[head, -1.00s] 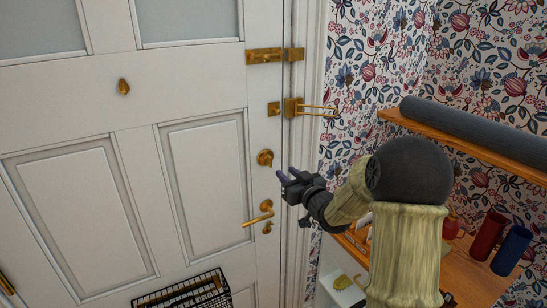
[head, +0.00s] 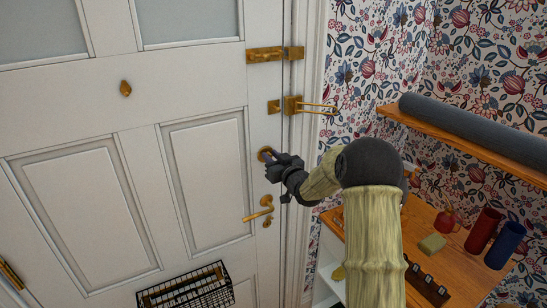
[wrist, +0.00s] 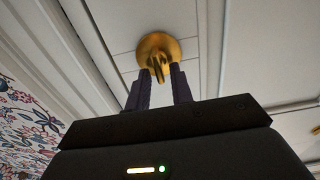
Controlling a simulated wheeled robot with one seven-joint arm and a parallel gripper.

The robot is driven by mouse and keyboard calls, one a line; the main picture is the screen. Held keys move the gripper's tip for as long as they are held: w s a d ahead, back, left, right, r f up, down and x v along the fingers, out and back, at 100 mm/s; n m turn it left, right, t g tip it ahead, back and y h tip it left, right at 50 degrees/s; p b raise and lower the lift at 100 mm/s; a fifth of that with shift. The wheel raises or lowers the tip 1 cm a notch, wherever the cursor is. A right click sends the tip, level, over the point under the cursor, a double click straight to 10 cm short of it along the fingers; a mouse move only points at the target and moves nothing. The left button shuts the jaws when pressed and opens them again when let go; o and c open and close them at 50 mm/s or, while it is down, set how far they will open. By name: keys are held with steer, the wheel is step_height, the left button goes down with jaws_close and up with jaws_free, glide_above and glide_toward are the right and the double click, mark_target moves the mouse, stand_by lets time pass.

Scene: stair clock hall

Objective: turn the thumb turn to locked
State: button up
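The brass thumb turn (head: 262,151) is on the white door's right edge, above the lever handle, and is partly hidden by my gripper in the head view. In the wrist view its round plate and narrow tab (wrist: 158,52) lie straight ahead of my fingers. My gripper (head: 270,156) is at the thumb turn. Its two dark fingers (wrist: 161,78) are apart, with the tab between or just beyond their tips. I see a gap between the fingers; I cannot tell whether either one touches the tab.
A brass lever handle (head: 260,208) is just below my gripper. A bolt (head: 265,55) and a swing-bar guard (head: 294,105) are above. A wire basket (head: 188,291) hangs low on the door. Wooden shelves (head: 455,258) with red and blue cylinders stand to the right.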

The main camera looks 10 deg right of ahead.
jaws_close()
steer(key=shift+d+m, duration=0.1)
steer(key=shift+m, duration=0.3)
steer(key=m, duration=0.2)
steer(key=shift+d+m+b, duration=0.2)
steer(key=shift+m+b, duration=0.2)
steer(key=m, duration=0.4)
steer(key=shift+w+d+f, duration=0.1)
steer(key=shift+d, duration=0.1)
steer(key=m, duration=0.5)
steer(key=shift+d+f+m+p, duration=0.1)
steer(key=shift+f+m+p, duration=0.2)
steer(key=shift+m, duration=0.1)
steer(key=m, duration=0.4)
steer(key=shift+w+f+m, duration=0.1)
steer(key=shift+m, duration=0.2)
